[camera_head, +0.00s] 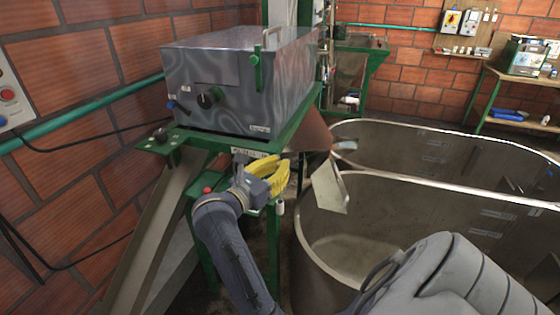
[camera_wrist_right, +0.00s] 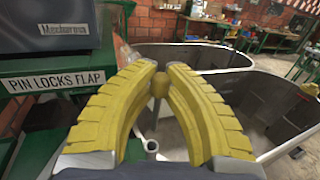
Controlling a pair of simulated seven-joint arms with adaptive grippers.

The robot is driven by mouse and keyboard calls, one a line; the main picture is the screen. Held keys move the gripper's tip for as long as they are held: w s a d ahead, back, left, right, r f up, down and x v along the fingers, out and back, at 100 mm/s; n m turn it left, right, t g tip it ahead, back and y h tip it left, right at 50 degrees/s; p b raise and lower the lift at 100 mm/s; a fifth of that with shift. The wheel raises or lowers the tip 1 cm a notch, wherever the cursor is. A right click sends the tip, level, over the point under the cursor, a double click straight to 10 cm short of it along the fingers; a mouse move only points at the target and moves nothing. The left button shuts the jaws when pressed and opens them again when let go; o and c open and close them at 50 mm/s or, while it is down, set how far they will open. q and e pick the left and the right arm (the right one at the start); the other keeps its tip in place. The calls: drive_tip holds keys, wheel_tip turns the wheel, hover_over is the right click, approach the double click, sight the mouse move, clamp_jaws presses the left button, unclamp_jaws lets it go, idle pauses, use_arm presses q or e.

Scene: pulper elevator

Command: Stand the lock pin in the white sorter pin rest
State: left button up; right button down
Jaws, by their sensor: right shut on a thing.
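My right gripper (camera_head: 279,172) has yellow ribbed fingers and is beside the green frame below the metal machine. The right wrist view shows the same gripper (camera_wrist_right: 164,70) shut on the lock pin (camera_wrist_right: 160,86). The pin has a rounded yellowish-brown head between the fingers and a thin shaft pointing down. The white sorter pin rest (camera_wrist_right: 150,149) is a small open-topped tube below the shaft; it also shows in the head view (camera_head: 280,207). I cannot tell whether the shaft's lower end is inside the rest or above it. My left gripper is not in view.
The metal machine (camera_head: 240,75) stands on the green frame (camera_head: 160,147). A label reading PIN LOCKS FLAP (camera_wrist_right: 55,81) is on the frame. A pale flap or plate (camera_head: 328,187) hangs to the right of the gripper, by a large metal tank (camera_head: 400,215).

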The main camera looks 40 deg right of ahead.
drive_tip(key=shift+f, duration=1.7)
drive_tip(key=shift+f, duration=2.6)
idle(0.5)
drive_tip(key=c, duration=1.4)
unclamp_jaws()
drive_tip(key=shift+r, duration=5)
